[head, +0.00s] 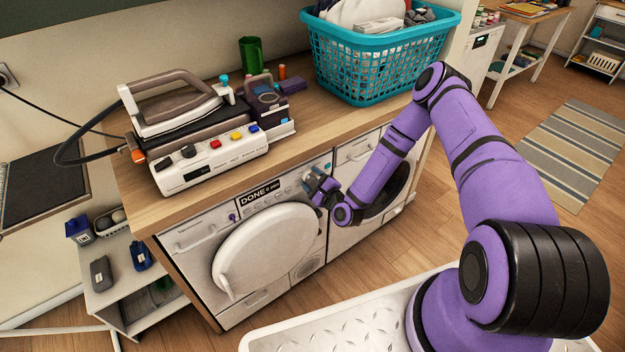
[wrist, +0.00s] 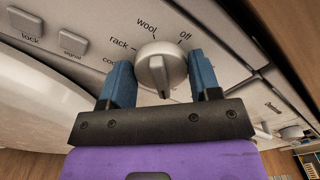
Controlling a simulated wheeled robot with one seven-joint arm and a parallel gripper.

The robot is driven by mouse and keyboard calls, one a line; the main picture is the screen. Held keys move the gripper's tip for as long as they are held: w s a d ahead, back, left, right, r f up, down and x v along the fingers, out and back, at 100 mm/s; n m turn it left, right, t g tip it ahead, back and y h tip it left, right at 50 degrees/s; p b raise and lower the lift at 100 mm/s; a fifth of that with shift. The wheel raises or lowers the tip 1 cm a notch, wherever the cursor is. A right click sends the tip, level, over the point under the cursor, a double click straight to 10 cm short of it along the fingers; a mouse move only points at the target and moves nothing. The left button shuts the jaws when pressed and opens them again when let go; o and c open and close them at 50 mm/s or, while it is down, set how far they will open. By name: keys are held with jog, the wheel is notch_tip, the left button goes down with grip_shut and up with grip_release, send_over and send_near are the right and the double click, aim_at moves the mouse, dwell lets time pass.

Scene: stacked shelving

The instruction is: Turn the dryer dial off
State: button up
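The dryer dial (wrist: 160,68) is a round silver-grey knob with a raised ridge, on the panel in the wrist view. Labels around it read "rack", "wool" and "off", plus one partly hidden starting "co". The "off" label is at the upper right of the dial. The ridge points down in the picture; I cannot tell the set position. My gripper (wrist: 161,80) is open, with one blue finger on each side of the dial and gaps visible. In the head view, my gripper (head: 318,186) is at the right of the dryer (head: 190,238) panel and largely hides the dial.
The dryer's display (head: 259,193) reads "DONE". Its round white door (head: 266,250) bulges out left of my gripper. A second machine (head: 350,232) stands to the right. The wooden counter (head: 300,128) above holds an iron (head: 185,108) and a teal laundry basket (head: 375,65).

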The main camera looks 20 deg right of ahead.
jog(key=shift+n, duration=0.4)
jog(key=n, duration=0.2)
jog(key=shift+f+n, duration=0.1)
jog(key=shift+n, duration=0.3)
jog(key=n, duration=0.3)
jog(key=shift+a+f+n, duration=0.1)
jog(key=shift+n, duration=0.3)
jog(key=n, duration=0.3)
jog(key=shift+f+n, duration=0.1)
jog(key=shift+n, duration=0.2)
jog(key=n, duration=0.3)
jog(key=shift+f+n, duration=0.1)
jog(key=shift+n, duration=0.2)
jog(key=n, duration=1.2)
jog(key=shift+d+f, duration=0.15)
jog(key=shift+d, duration=0.15)
